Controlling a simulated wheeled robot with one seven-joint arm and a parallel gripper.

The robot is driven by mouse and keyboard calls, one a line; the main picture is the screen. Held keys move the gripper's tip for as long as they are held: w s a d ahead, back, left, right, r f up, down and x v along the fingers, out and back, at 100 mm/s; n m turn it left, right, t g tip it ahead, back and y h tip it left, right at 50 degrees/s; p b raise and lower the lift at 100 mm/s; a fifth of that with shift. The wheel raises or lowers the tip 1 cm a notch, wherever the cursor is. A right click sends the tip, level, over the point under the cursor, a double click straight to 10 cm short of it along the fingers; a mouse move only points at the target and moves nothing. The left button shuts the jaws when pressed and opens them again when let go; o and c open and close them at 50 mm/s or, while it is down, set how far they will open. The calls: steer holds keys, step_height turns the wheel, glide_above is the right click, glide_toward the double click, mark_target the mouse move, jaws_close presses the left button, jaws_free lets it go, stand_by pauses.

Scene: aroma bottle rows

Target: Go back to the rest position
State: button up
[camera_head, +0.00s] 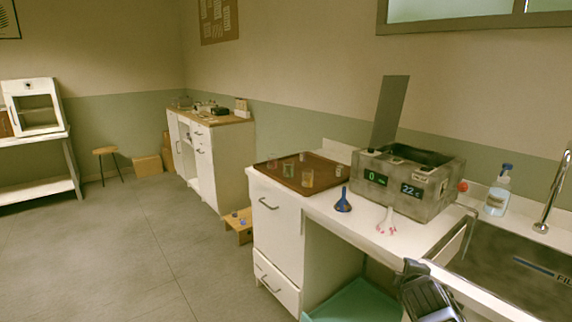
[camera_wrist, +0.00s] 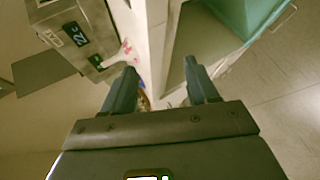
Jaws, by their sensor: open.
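My gripper (camera_head: 420,284) is at the lower right of the head view, over the front edge of the white counter (camera_head: 328,207), near the sink. In the wrist view my gripper (camera_wrist: 166,84) has its two fingers spread apart with nothing between them. A brown tray (camera_head: 327,184) on the counter's left end holds several small bottles, including a yellowish one (camera_head: 307,178). The white one also shows in the wrist view (camera_wrist: 122,56).
The grey water bath (camera_head: 403,198) has its lid (camera_head: 390,110) raised. A soap bottle (camera_head: 497,192), a sink (camera_head: 520,262) and a tap (camera_head: 551,190) are at the right. A green bin (camera_head: 355,302) is under the counter. The floor (camera_head: 110,250) at the left is clear.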

steer(key=s+a+f+m+y, duration=0.1)
steer(key=s+a+f+m, duration=0.15)
steer(key=s+a, duration=0.4)
steer(key=s+a+f+m+t+y, duration=0.1)
steer(key=s+a+f, duration=0.25)
steer(key=s, duration=0.65)
steer(key=s+a+f+m+y, duration=0.15)
steer(key=s+a+f, duration=0.25)
steer(key=s, duration=0.5)
steer(key=s+r+m+t, duration=0.1)
steer(key=s+r+m, duration=0.25)
steer(key=s, duration=0.85)
steer(key=s+r+m, duration=0.2)
steer(key=s+r, duration=0.2)
steer(key=s, duration=0.8)
steer(key=s+d+r+m+t, duration=0.1)
steer(key=s+d+r+m, duration=0.2)
steer(key=s+r, duration=0.7)
step_height(320, 180, up, 3)
steer(key=shift+s+d+f+b, duration=0.1)
steer(key=shift+s+d+b, duration=0.25)
steer(key=shift+d, duration=0.25)
steer(key=shift+w, duration=0.15)
